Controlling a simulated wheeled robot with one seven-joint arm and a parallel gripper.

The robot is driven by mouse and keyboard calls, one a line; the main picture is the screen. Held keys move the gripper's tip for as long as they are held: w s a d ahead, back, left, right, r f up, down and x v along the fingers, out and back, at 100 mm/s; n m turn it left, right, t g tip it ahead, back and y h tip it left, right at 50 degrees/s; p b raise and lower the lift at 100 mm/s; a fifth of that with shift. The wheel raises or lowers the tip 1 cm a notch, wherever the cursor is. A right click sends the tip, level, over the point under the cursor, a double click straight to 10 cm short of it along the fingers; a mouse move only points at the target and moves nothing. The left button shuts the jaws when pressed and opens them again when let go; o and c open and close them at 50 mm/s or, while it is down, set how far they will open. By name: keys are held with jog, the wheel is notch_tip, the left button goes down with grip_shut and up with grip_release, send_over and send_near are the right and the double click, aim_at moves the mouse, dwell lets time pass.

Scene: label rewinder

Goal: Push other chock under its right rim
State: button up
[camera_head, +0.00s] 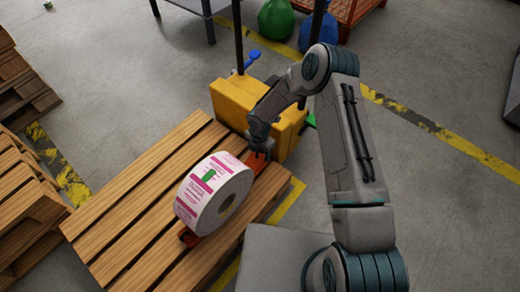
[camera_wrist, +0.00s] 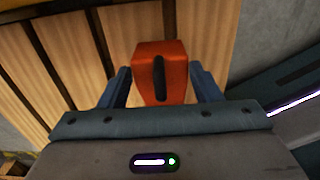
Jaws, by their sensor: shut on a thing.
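A large label roll (camera_head: 208,195), white with pink print, stands on its rim on the wooden pallet (camera_head: 140,185). The other orange-red chock (camera_head: 257,162) is at the roll's far right side, under my gripper (camera_head: 262,148). In the wrist view the chock (camera_wrist: 161,68) sits between the two fingers of my gripper (camera_wrist: 164,82), which is shut on it. I cannot tell whether this chock touches the roll.
A yellow machine (camera_head: 240,102) with dark posts stands just behind the pallet. A grey box (camera_head: 275,255) is at the pallet's near right. More pallets (camera_head: 30,200) are stacked at the left. Grey floor at the right is open.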

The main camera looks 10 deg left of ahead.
aim_at(257, 158)
jog(key=shift+s+a+f+b, duration=0.15)
jog(key=shift+f+b, duration=0.9)
jog(key=shift+f, duration=0.8)
jog(key=shift+s+a, duration=0.25)
jog(key=shift+s, duration=0.2)
jog(key=o, duration=1.1)
jog(key=shift+c, duration=0.2)
notch_tip(257, 158, up, 14)
jog(key=p, duration=0.5)
jog(key=shift+f, duration=0.1)
